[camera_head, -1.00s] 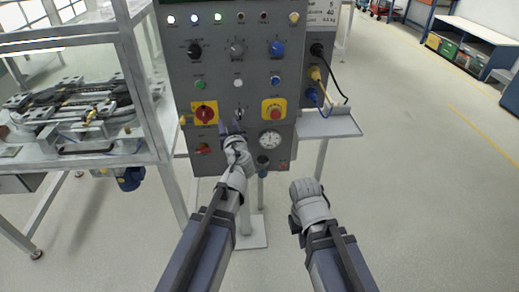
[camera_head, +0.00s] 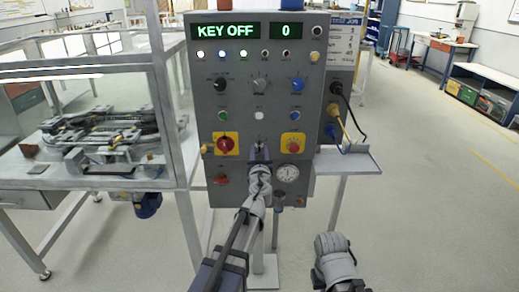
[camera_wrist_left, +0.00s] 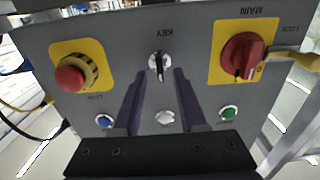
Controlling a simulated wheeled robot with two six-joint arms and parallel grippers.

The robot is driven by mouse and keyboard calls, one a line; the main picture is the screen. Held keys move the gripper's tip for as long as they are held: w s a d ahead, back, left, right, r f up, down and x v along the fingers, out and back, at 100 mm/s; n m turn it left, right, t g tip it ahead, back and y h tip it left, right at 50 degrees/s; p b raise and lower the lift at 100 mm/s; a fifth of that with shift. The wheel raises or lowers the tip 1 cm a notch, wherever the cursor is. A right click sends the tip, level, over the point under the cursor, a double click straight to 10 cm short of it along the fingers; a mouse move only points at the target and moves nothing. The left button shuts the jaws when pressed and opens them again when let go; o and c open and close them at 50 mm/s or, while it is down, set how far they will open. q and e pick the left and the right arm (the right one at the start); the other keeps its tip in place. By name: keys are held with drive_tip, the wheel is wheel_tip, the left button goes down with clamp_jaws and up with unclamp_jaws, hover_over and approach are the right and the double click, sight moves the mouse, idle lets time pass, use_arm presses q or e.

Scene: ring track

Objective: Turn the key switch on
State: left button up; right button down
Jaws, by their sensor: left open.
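The key switch (camera_wrist_left: 159,64) is a silver knob labelled KEY on the grey control panel (camera_head: 205,110). It shows clearly in the wrist view, between a red rotary switch and a red push button. In the head view the key switch (camera_head: 259,144) is small, just above my left gripper (camera_head: 260,153). My left gripper (camera_wrist_left: 159,74) is open, its two dark fingers pointing at the panel on either side of the key. I see no contact with the key. The display (camera_head: 223,32) reads KEY OFF. My right gripper (camera_head: 336,262) is low on the right, its fingers hidden.
The red MAIN switch (camera_wrist_left: 243,55) on a yellow plate and the red push button (camera_wrist_left: 72,79) flank the key. A small shelf (camera_head: 350,160) juts from the panel's right side. A framed workbench (camera_head: 85,184) stands left.

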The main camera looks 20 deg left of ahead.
sight(259, 146)
use_arm(q)
drive_tip(key=shift+x, duration=1.25)
clamp_jaws()
